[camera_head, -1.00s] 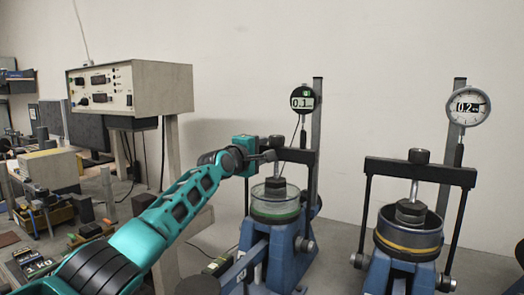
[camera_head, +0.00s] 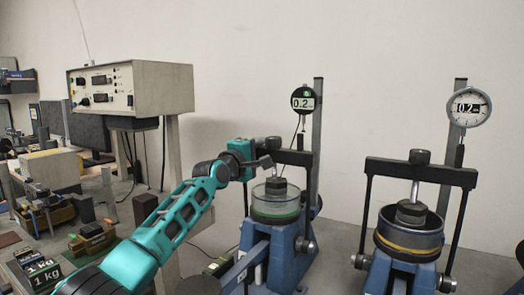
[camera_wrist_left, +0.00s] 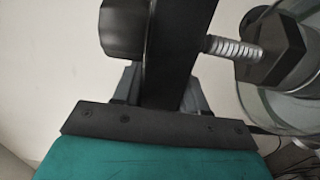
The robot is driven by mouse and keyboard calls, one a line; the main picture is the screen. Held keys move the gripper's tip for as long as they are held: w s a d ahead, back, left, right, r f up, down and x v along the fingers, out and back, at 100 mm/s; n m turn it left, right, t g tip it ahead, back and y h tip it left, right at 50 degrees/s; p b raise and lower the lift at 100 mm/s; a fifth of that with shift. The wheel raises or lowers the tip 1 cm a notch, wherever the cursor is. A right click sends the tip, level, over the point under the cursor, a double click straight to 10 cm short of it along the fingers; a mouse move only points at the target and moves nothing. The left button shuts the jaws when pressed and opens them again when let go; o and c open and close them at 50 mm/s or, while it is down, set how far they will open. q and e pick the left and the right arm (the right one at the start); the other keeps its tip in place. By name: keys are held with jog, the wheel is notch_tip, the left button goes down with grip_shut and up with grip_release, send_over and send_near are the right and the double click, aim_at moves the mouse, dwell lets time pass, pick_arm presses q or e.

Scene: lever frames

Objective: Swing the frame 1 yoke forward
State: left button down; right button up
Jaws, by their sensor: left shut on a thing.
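The nearer-left lever frame (camera_head: 268,243), taken to be frame 1, is blue. Its dark yoke crossbar (camera_head: 298,157) stands above a clear ring cell with a green band (camera_head: 274,213). My left gripper (camera_head: 266,161) is shut on the left part of this crossbar. In the left wrist view the black yoke bar (camera_wrist_left: 168,50) runs between my fingers, with a dark knob (camera_wrist_left: 122,26) on one side and a threaded rod (camera_wrist_left: 232,48) and hex nut (camera_wrist_left: 280,52) on the other. The finger ends are mostly hidden by the bar. My right gripper is out of view.
A second lever frame with its own yoke (camera_head: 420,171) and round dial (camera_head: 467,107) stands to the right. A digital gauge (camera_head: 303,99) is on the left frame's post. A control box (camera_head: 130,88) stands at the back left. Weights (camera_head: 40,270) lie at the lower left.

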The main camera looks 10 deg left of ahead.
pick_arm(q)
jog(key=shift+s+a+f, duration=0.15)
jog(key=shift+s+a, duration=0.05)
jog(key=shift+s, duration=0.25)
jog(key=s+a+f+t+h+b, duration=0.1)
jog(key=s+a+f+t, duration=0.2)
jog(key=s, duration=0.7)
jog(key=shift+s+a+f+b, duration=0.15)
jog(key=shift+a+b, duration=0.2)
jog(key=shift+a, duration=0.3)
jog(key=c, duration=1)
grip_release()
jog(key=o, duration=0.3)
jog(key=shift+s, duration=0.15)
